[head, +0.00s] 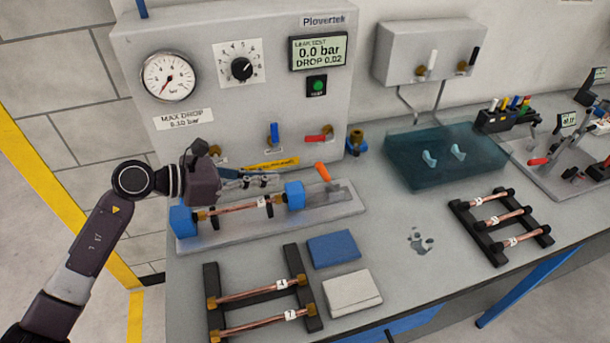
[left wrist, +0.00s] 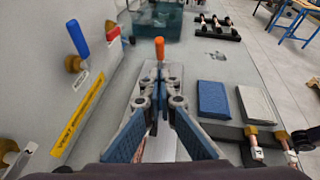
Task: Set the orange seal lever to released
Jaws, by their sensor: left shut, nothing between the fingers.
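The orange seal lever (head: 322,171) stands tilted at the right end of the leak-test fixture (head: 345,199), beside the right blue block (head: 295,194). In the left wrist view the orange lever (left wrist: 159,47) is straight ahead of my fingertips, with a gap between. My left gripper (head: 277,181) is shut and empty above the fixture, left of the lever. In the left wrist view its fingers (left wrist: 160,88) converge and hide part of the fixture. A copper tube (head: 237,208) lies between the blue blocks.
Behind the fixture, the test panel (head: 215,125) carries a blue-handled valve (head: 274,133), a red-handled valve (head: 320,136) and a yellow label (head: 270,164). In front are a tube rack (head: 262,294), a blue pad (head: 333,247) and a pale cloth (head: 352,292). A teal tray (head: 400,165) stands right.

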